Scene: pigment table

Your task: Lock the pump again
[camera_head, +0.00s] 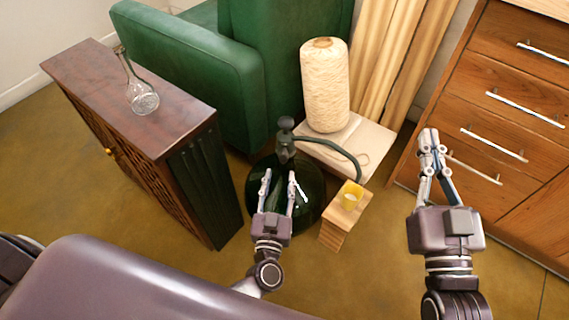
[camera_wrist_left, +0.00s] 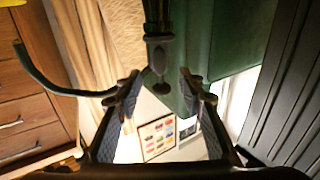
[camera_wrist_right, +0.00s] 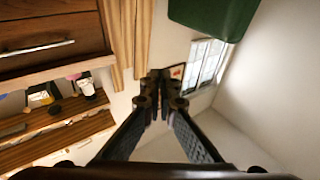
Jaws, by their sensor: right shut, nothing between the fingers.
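The dark pump (camera_head: 286,140) stands upright on a round dark green glass vessel (camera_head: 312,185), and a hose curves from it to the right. My left gripper (camera_head: 279,174) is open and empty in front of the pump, partly hiding the vessel. In the left wrist view the pump's rounded knob (camera_wrist_left: 159,50) lies ahead, between the open fingertips (camera_wrist_left: 160,84) and apart from both. Whether the pump is locked cannot be told. My right gripper (camera_head: 428,140) is shut and empty, raised at the right; its fingertips meet in the right wrist view (camera_wrist_right: 160,86).
A yellow cup (camera_head: 351,194) stands on a small wooden stand (camera_head: 338,226) near the hose (camera_head: 345,150). A pale cylindrical lamp (camera_head: 324,85) stands behind. A dark cabinet (camera_head: 90,72) with a glass flask (camera_head: 140,95) is left, a green armchair (camera_head: 190,60) behind, wooden drawers (camera_head: 500,75) right.

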